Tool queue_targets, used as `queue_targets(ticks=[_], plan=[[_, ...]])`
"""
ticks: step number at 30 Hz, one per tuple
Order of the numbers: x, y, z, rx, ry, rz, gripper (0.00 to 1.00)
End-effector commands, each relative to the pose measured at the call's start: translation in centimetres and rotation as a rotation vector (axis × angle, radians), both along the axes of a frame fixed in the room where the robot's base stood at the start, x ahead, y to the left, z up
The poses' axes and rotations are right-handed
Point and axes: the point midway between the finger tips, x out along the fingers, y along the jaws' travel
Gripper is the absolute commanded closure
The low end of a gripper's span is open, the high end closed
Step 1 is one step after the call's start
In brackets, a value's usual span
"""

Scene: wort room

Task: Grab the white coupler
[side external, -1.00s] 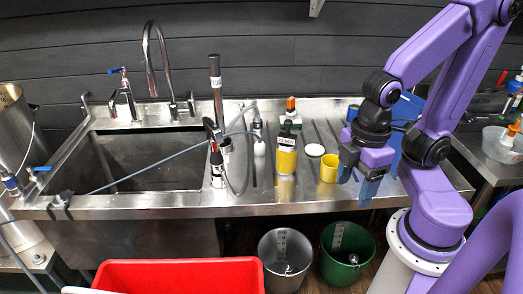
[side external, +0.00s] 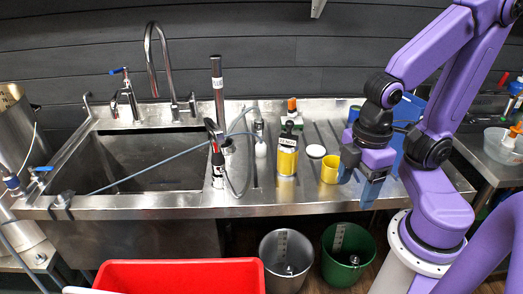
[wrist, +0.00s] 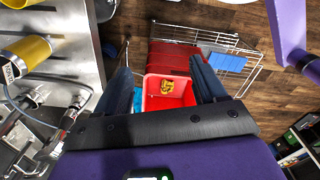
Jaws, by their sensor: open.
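I cannot single out a white coupler with certainty. My gripper (side external: 360,178) is above the front right edge of the steel counter, just right of the yellow cup, fingers pointing down. In the wrist view my gripper (wrist: 160,70) has its two dark fingers wide apart with nothing between them.
The steel counter (side external: 300,205) holds a yellow cup (side external: 329,169), a yellow bottle (side external: 287,160) and a sink (side external: 140,160) with taps and a grey hose. A red crate (side external: 180,275), a grey bucket (side external: 285,250) and a green bucket (side external: 347,245) stand below.

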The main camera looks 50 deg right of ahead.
Motion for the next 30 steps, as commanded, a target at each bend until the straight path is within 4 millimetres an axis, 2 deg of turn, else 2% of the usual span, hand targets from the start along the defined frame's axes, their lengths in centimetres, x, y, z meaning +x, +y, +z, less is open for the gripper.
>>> queue_targets(ticks=[7, 14, 23, 30], plan=[[0.1, 0.1, 0.8, 0.004, -0.002, 0.000, 0.30], [0.1, 0.2, 5.2, 0.009, -0.005, 0.001, 0.30], [1.9, 0.5, 4.5, 0.038, 0.162, -0.416, 0.30], [5.4, 1.1, 4.2, 0.116, 0.346, -0.909, 0.30]])
